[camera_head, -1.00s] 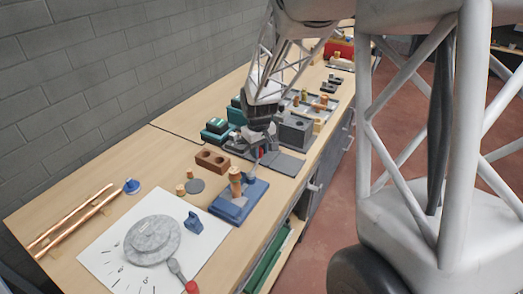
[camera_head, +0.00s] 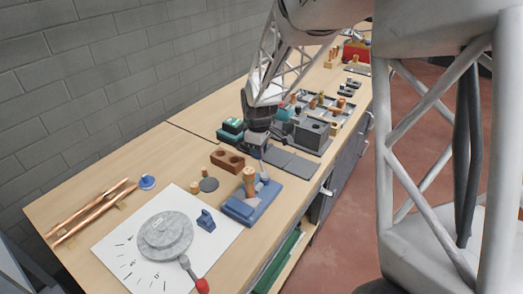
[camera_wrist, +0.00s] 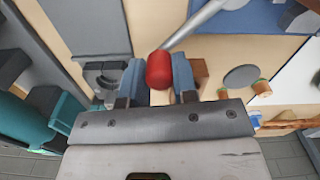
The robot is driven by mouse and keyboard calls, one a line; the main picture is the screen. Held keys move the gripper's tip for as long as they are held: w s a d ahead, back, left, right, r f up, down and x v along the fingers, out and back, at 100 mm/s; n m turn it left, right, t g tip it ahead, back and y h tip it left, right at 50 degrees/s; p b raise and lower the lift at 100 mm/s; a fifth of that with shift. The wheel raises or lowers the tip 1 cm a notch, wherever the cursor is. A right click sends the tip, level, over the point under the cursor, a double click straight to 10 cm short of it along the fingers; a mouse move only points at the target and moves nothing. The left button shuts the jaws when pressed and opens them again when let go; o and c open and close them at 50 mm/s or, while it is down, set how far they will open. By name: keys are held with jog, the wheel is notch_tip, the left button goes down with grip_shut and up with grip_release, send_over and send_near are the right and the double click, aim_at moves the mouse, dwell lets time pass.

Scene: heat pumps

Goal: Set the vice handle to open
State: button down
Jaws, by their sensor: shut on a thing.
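The blue vice (camera_head: 240,210) stands on the bench, with a copper-coloured cylinder (camera_head: 249,182) upright on it. Its handle is a grey rod (camera_wrist: 195,27) ending in a red knob (camera_wrist: 159,70), clear in the wrist view. The rod runs from the knob toward the vice's blue base (camera_wrist: 235,14) at the top of that view. My gripper (camera_wrist: 158,78) is shut on the red knob, one blue finger on each side. In the head view my gripper (camera_head: 258,143) is just behind the vice, and the knob is hidden there.
A brown block with holes (camera_head: 227,161) stands close to the left of my gripper. Teal blocks (camera_head: 230,131) and a dark grey box (camera_head: 312,135) are behind it. A round grey dial with its own red-ended lever (camera_head: 165,234) lies on white paper (camera_head: 115,250) in front.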

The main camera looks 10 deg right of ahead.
dwell(0.3)
jog(key=c, duration=0.9)
grip_release()
jog(key=shift+r, duration=3.9)
